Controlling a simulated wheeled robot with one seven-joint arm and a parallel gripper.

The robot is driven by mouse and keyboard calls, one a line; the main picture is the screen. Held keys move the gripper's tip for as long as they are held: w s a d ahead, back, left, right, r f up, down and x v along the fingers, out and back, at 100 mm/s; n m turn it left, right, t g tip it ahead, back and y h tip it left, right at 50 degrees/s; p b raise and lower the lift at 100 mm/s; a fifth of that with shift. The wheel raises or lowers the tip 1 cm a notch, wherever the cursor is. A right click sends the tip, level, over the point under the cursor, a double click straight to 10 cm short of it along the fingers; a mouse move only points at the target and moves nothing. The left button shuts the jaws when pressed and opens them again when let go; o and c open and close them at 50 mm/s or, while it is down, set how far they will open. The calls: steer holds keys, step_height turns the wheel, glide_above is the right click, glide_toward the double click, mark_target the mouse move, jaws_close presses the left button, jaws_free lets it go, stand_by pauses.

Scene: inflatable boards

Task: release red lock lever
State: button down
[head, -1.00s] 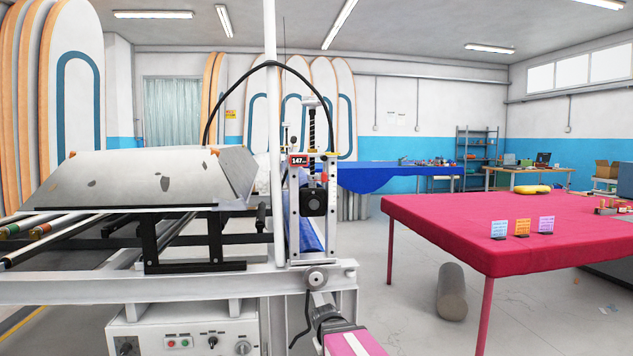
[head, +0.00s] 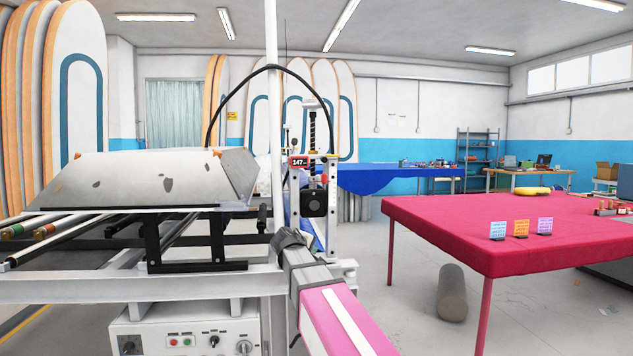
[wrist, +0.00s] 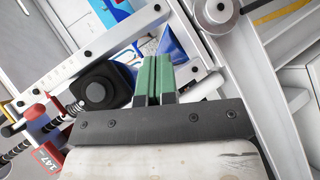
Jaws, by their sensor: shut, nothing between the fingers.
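A white upright frame (head: 332,230) on the machine carries a black block (head: 314,204), a threaded rod and a red display reading 147 (head: 298,161). In the wrist view the black block (wrist: 105,88) lies left of my fingers, and the display (wrist: 45,156) is at lower left. A small red part (wrist: 35,113), possibly the lock lever, sits near the display; its shape and position are unclear. My gripper (wrist: 155,60) has green fingers shut together, empty, over the frame and right of the block. It appears apart from the red part. In the head view my arm hides the frame's lower part.
A white post (head: 272,110) stands beside the frame. A control box (head: 190,332) is below.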

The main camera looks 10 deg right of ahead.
mark_target(324, 170)
steer(key=w+a+r+n+t+h, duration=0.1)
steer(key=a+r+t, duration=0.1)
steer(key=r, duration=0.9)
steer(key=w+a+r+n+t+h, duration=0.1)
steer(key=a+r, duration=0.3)
steer(key=r, duration=0.8)
steer(key=shift+w+n+t+h, duration=0.3)
steer(key=shift+n+t, duration=0.2)
steer(key=shift+t, duration=0.4)
steer(key=shift+r, duration=0.1)
steer(key=s+d+x, duration=0.1)
steer(key=d+x, duration=0.1)
steer(key=x, duration=1)
steer(key=shift+d, duration=0.4)
